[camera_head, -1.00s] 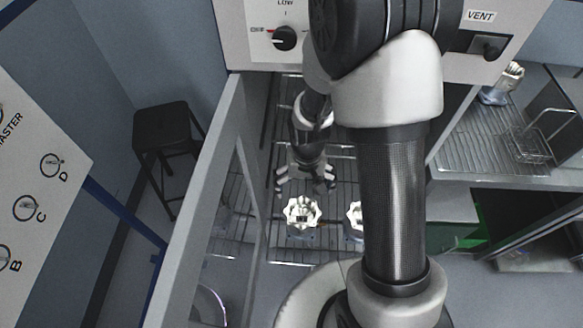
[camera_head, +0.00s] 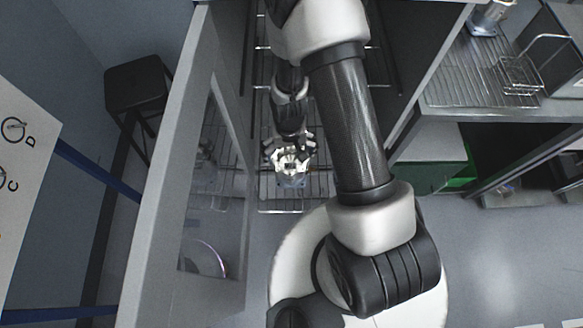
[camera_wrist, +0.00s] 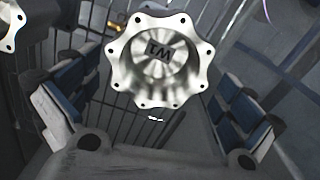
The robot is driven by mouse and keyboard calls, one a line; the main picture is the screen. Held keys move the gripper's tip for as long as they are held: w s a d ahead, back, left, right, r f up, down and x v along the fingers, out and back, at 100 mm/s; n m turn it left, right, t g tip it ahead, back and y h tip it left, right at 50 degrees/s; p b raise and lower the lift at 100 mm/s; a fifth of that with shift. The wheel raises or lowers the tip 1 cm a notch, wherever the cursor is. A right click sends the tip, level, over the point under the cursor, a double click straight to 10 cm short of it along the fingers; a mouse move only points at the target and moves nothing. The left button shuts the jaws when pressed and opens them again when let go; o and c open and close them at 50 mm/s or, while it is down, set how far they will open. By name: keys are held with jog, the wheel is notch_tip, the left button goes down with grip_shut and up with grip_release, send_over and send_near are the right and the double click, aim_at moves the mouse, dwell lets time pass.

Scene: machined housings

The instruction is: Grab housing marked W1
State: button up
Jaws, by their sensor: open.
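The housing marked W1 (camera_wrist: 160,62) is a silver metal part with a scalloped, bolt-holed flange and a dark W1 label in its hollow. In the wrist view it sits between the fingers of my gripper (camera_wrist: 158,85), which are spread apart with blue pads on both sides. A gap shows beside the flange on each side; I cannot tell whether the fingers touch it lower down. In the head view the housing (camera_head: 291,162) stands on a wire rack, with my gripper (camera_head: 290,147) right over and around it.
A second silver housing (camera_wrist: 11,28) is partly in view at the upper left of the wrist view. The wire rack (camera_head: 270,190) lies in a narrow bay beside an open, framed glass door (camera_head: 160,200). A side counter (camera_head: 460,100) with a wire basket stands at the right.

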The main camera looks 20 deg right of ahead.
aim_at(290, 166)
jog(key=f, duration=0.1)
jog(key=f+b, duration=0.1)
jog(key=f, duration=0.2)
jog(key=shift+s+f+b, duration=0.3)
jog(key=shift+f+b, duration=0.05)
jog(key=shift+f, duration=0.05)
jog(key=shift+r, duration=0.1)
jog(key=shift+c, duration=0.4)
jog(key=c, duration=1.6)
jog(key=shift+c, duration=0.2)
jog(key=shift+w+r, duration=0.1)
